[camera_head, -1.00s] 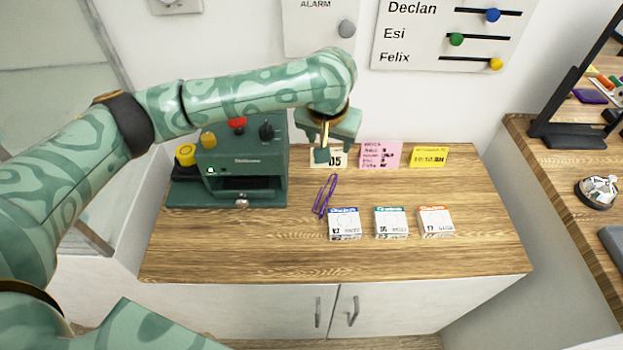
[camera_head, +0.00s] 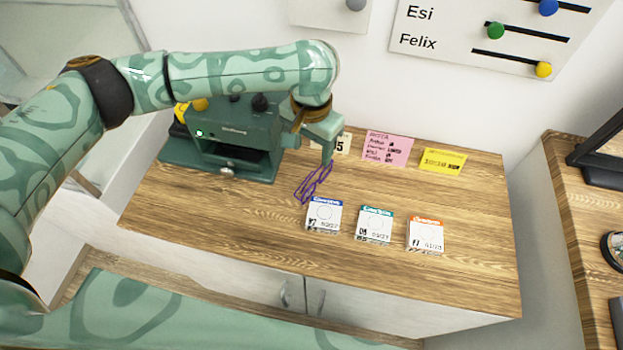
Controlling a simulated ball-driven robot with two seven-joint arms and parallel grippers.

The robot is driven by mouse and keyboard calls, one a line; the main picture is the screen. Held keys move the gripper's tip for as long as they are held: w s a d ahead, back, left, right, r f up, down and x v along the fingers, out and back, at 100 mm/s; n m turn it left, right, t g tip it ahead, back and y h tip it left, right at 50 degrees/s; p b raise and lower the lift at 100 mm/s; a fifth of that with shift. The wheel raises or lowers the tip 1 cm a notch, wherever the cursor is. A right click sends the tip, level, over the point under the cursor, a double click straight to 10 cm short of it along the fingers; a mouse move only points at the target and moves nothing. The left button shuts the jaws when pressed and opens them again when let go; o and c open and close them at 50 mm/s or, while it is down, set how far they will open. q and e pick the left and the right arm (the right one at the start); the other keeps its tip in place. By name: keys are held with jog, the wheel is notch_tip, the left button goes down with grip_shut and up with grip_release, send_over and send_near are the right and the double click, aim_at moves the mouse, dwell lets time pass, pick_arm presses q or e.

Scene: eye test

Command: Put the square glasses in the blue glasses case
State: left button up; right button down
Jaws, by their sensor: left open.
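Purple-framed glasses (camera_head: 314,183) with angular lenses lie on the wooden counter, behind the blue-topped box. My left gripper (camera_head: 324,152) is open and points down just behind and above the glasses, with a fingertip close to their far end. I cannot tell whether it touches them. One finger is largely hidden by the gripper body. No blue glasses case is visible. My right gripper is not in view.
Three small white boxes with blue (camera_head: 324,214), teal (camera_head: 374,223) and orange (camera_head: 426,233) tops stand in front. A green machine (camera_head: 235,140) stands at the left. Pink (camera_head: 388,149) and yellow (camera_head: 443,160) notes are at the back. The counter's front left (camera_head: 210,215) is clear.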

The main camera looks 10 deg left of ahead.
aim_at(312, 175)
pick_arm(q)
notch_tip(312, 175, down, 5)
jog(key=shift+f+b, duration=0.1)
jog(key=shift+b, duration=0.75)
jog(key=shift+d+f, duration=0.25)
jog(key=shift+f, duration=0.3)
jog(key=shift+a+f+b, duration=0.15)
jog(key=shift+f+b, duration=0.05)
jog(key=shift+b, duration=0.15)
notch_tip(312, 175, down, 5)
jog(key=b, duration=0.3)
jog(key=shift+b, duration=0.3)
jog(key=shift+r, duration=0.25)
jog(key=c, duration=1.1)
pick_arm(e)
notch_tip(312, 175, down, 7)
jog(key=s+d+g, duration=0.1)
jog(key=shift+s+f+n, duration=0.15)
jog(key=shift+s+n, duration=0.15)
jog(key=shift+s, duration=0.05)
